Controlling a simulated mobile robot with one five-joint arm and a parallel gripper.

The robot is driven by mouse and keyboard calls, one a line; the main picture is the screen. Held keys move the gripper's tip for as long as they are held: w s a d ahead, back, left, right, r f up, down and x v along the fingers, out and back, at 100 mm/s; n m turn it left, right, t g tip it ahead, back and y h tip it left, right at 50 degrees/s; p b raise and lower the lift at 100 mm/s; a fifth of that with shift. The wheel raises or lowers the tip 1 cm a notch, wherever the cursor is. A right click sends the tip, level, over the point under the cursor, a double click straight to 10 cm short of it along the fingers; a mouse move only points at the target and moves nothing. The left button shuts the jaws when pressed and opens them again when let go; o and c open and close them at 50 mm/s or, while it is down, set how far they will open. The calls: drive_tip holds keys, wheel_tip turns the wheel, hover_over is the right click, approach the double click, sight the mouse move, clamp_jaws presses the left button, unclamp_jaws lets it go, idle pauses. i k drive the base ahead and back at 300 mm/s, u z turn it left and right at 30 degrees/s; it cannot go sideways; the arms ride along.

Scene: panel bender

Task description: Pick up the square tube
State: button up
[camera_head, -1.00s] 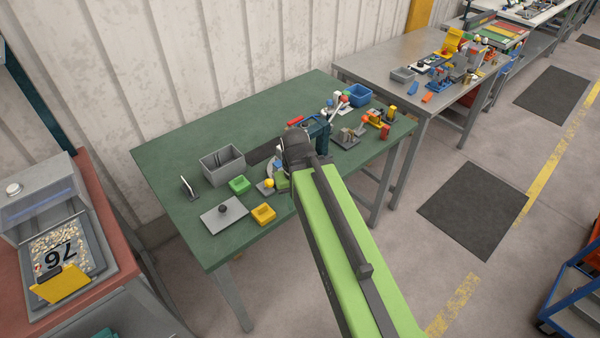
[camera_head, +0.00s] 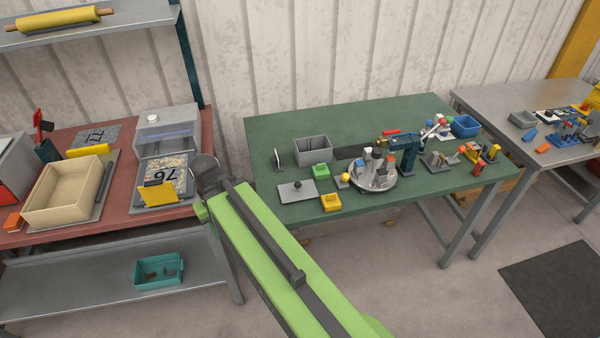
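I cannot single out a square tube for certain at this size. Several small parts stand on a round grey turntable (camera_head: 374,184) on the green table (camera_head: 265,132), and some of them are upright. My green and black arm (camera_head: 262,240) reaches up from the bottom, with its dark joint (camera_head: 207,172) in front of the red bench's right edge. A short green piece of my arm shows below that joint. My gripper's fingers are hidden behind the arm, so I cannot see what they hold.
Left, the red bench (camera_head: 120,212) holds a beige box (camera_head: 68,194). Grey floor lies in front.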

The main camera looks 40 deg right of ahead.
sight(359, 171)
drive_tip(key=u, duration=1.85)
drive_tip(key=k, duration=1.15)
drive_tip(key=z, duration=0.9)
drive_tip(key=i, duration=1)
